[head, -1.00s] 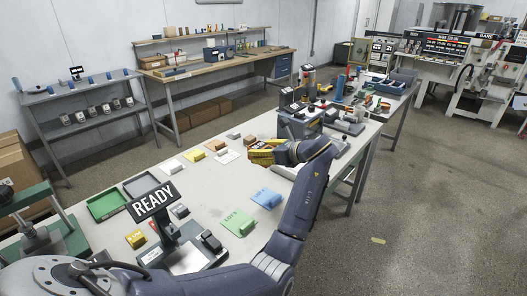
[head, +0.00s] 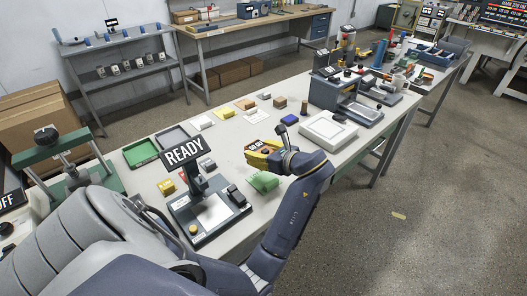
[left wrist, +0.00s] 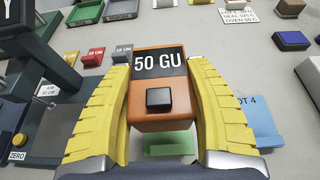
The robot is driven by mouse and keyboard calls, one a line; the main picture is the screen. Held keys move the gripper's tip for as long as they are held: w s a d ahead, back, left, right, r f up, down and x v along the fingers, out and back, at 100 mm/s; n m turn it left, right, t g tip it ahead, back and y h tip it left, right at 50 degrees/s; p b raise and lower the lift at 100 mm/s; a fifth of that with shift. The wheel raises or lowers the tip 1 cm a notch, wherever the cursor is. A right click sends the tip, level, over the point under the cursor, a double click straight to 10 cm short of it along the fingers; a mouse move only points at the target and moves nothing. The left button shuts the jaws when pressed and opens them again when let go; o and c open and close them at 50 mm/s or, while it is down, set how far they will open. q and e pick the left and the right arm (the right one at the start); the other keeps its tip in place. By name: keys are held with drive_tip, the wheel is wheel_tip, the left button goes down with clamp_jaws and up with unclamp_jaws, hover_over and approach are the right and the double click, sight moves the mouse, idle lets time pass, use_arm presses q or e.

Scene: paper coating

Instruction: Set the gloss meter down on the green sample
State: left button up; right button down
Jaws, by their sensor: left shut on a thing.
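My left gripper (head: 266,157) has its yellow fingers closed on both sides of the gloss meter. The gloss meter (left wrist: 158,116) is an orange block with a dark face reading "50 GU" and a black button. It also shows, partly covered by the fingers, in the head view (head: 257,144). The gripper holds it above the table, close to the green sample. The green sample (head: 264,182) lies on the table just in front of the gripper in the head view. In the left wrist view the green sample (left wrist: 172,148) shows below the meter, partly hidden. My right gripper is not in view.
A blue sample (left wrist: 259,122) marked as lot 4 lies right of the green one. The instrument with the "READY" sign (head: 185,150) stands to the left. A green tray (head: 140,152) and several small blocks lie behind. A white panel (head: 327,130) lies to the right.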

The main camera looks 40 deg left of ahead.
use_arm(q)
drive_tip(key=shift+f, duration=4.05)
drive_tip(key=shift+f, duration=0.15)
drive_tip(key=o, duration=1.6)
drive_tip(key=shift+c, duration=0.2)
